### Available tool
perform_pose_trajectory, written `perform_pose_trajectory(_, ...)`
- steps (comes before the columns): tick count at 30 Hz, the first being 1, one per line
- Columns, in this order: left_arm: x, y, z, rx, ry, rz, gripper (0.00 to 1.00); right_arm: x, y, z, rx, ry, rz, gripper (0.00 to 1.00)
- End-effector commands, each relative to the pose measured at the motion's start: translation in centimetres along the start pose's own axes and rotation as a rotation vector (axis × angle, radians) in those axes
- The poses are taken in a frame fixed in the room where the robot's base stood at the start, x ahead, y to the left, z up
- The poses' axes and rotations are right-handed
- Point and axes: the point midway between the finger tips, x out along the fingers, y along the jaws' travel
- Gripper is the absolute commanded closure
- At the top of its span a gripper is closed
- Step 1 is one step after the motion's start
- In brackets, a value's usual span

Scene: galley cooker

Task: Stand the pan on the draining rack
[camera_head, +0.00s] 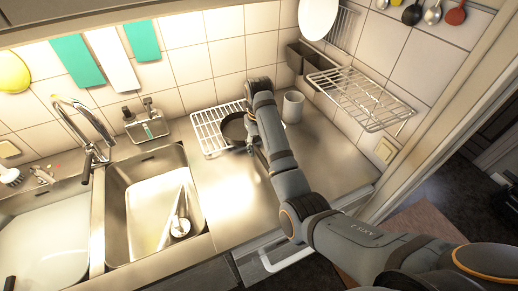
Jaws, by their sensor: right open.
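The dark round pan (234,130) is on the white wire draining rack (207,132) at the back of the steel worktop. It seems to lie flat, over the rack's right part. My right arm reaches in from the lower right and covers the pan's right side, so its handle cannot be made out. My right gripper (257,151) is small and partly hidden by the arm, close to the pan's near right edge. It is open; whether it touches the pan cannot be told. My left gripper is not in view.
A white mug (293,106) stands right of the arm. A wire shelf (362,98) juts from the right wall. The sink (150,205) on the left holds a metal utensil. The worktop (222,190) in front of the rack is clear.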

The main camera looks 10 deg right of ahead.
Motion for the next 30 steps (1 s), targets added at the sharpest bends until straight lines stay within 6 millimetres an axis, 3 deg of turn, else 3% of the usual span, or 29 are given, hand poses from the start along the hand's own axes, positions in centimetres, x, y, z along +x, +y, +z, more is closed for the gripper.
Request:
perform_pose_trajectory(3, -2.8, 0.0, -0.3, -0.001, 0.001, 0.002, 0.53, -3.5, 0.0, 0.0, 0.000, -0.001, 0.000, 0.56)
perform_pose_trajectory(12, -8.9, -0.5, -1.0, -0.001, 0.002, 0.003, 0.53, -9.6, 0.0, 0.0, 0.000, 0.000, 0.000, 0.56)
perform_pose_trajectory(30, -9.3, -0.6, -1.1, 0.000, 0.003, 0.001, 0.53, -10.0, 0.0, 0.0, 0.000, 0.000, 0.000, 0.56)
